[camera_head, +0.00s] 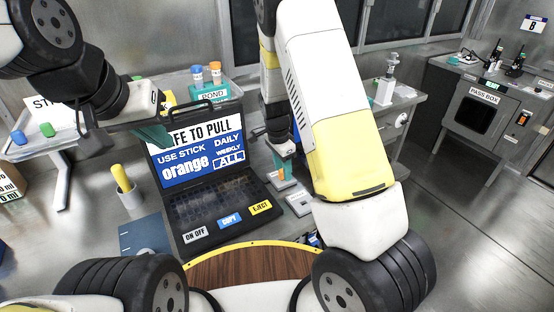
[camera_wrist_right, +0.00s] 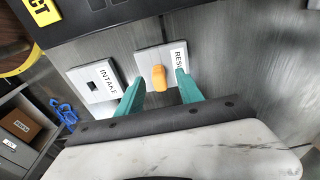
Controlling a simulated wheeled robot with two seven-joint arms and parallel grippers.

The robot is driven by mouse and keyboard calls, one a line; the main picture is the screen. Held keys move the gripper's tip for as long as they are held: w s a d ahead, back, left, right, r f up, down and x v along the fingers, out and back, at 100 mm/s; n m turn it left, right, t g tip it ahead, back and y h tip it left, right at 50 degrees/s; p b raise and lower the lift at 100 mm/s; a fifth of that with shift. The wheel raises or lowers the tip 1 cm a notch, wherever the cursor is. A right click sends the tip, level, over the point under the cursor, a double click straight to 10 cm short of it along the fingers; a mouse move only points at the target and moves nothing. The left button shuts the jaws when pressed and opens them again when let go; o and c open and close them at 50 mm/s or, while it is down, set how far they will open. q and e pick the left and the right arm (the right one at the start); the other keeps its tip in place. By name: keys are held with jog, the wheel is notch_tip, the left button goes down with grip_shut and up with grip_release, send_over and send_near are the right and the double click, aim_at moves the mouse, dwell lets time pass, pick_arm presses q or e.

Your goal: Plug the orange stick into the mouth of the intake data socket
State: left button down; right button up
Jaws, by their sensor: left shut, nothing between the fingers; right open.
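The orange stick (camera_wrist_right: 159,78) stands in the plate labelled RESU… (camera_wrist_right: 146,58), the rest of the word hidden. The intake data socket (camera_wrist_right: 84,76) is a pale plate labelled INTAKE with a dark, empty mouth, left of it in the right wrist view. My right gripper (camera_wrist_right: 160,80) is open, its teal fingers on either side of the stick, with gaps visible. In the head view the stick (camera_head: 281,174) shows below my right fingers, and the intake socket (camera_head: 300,203) lies nearer. My left gripper (camera_head: 155,136) is shut and empty by the laptop screen's upper left.
The laptop (camera_head: 215,205) stands open left of the sockets; its screen reads "use stick orange". A grey cup (camera_head: 130,196) holding a yellow stick stands left of it. A rack with bottles (camera_head: 207,92) is behind. A round wooden top (camera_head: 250,268) is in front.

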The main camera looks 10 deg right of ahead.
jog(key=shift+f, duration=0.55)
grip_shut()
jog(key=shift+r, duration=0.1)
